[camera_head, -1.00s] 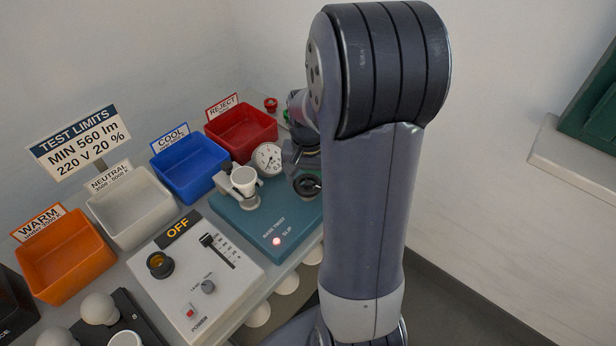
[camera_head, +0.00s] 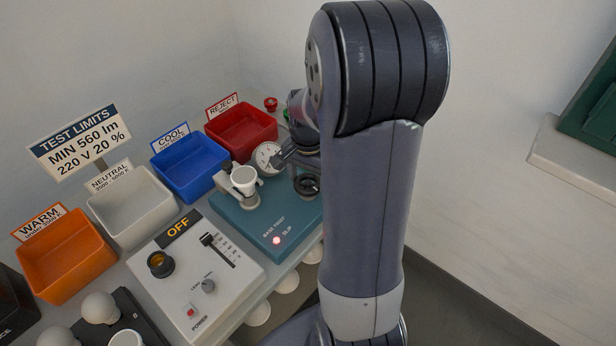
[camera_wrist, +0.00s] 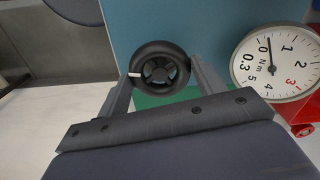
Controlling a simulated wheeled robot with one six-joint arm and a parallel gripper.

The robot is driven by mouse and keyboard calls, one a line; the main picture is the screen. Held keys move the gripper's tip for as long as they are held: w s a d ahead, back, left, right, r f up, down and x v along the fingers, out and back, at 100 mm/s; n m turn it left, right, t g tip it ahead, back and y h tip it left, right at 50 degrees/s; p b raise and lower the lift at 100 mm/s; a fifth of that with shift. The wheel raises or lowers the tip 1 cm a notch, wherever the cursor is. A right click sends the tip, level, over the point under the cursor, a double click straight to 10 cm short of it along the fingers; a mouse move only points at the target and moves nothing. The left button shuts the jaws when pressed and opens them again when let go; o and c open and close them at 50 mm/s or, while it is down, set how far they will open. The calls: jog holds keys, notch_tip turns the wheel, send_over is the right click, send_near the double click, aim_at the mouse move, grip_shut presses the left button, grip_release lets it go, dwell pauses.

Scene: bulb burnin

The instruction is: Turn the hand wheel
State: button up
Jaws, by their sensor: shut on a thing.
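The hand wheel is a small black spoked wheel with a white mark on its rim. It shows in the wrist view (camera_wrist: 160,47) and at the right of the teal base tester (camera_head: 240,212) in the head view (camera_head: 307,187). My gripper (camera_wrist: 161,72) is shut on the wheel, one finger on each side of the rim. The white mark is by the left finger. The round white torque dial (camera_wrist: 276,62) stands beside it, its needle near 0; it also shows in the head view (camera_head: 266,157). My arm hides part of the tester in the head view.
A white cup-shaped socket (camera_head: 243,178) stands on the tester, with a lit lamp (camera_head: 277,240) by "SLIP". The red bin (camera_head: 241,130) is behind; blue (camera_head: 190,165), white (camera_head: 133,220) and orange (camera_head: 66,257) bins line the left. A control box (camera_head: 195,278) reads OFF.

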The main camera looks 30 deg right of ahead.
aim_at(308, 182)
jog(key=o, duration=1)
notch_tip(308, 182, up, 11)
jog(key=shift+f, duration=0.2)
notch_tip(308, 182, down, 11)
jog(key=shift+r, duration=0.2)
dwell(0.5)
